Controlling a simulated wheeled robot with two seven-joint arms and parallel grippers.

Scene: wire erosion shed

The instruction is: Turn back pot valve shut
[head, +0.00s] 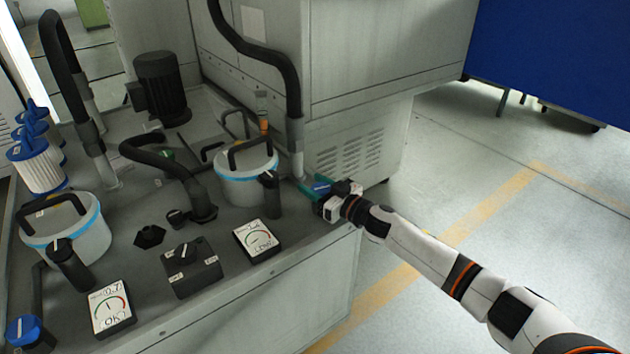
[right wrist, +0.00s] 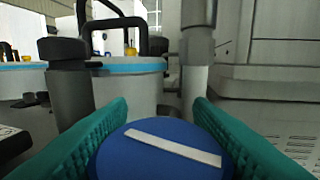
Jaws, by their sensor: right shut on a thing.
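The back pot (head: 246,188) is a grey tub with a light-blue band and black handle; it also shows in the right wrist view (right wrist: 135,92). The back pot valve (right wrist: 160,158) has a round blue knob with a white bar on top, the bar slanting slightly down to the right. Only a bit of its blue shows in the head view (head: 320,186). My right gripper (head: 313,188) is shut on this knob, a green finger on each side. The knob's stem is hidden. My left gripper is out of view.
The front pot (head: 90,243) and another blue knob (head: 28,332) are at the left. A switch box (head: 192,272) stands between two gauges (head: 257,240) (head: 110,310). A grey pipe (head: 296,150) rises close behind my right gripper. The floor at right is clear.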

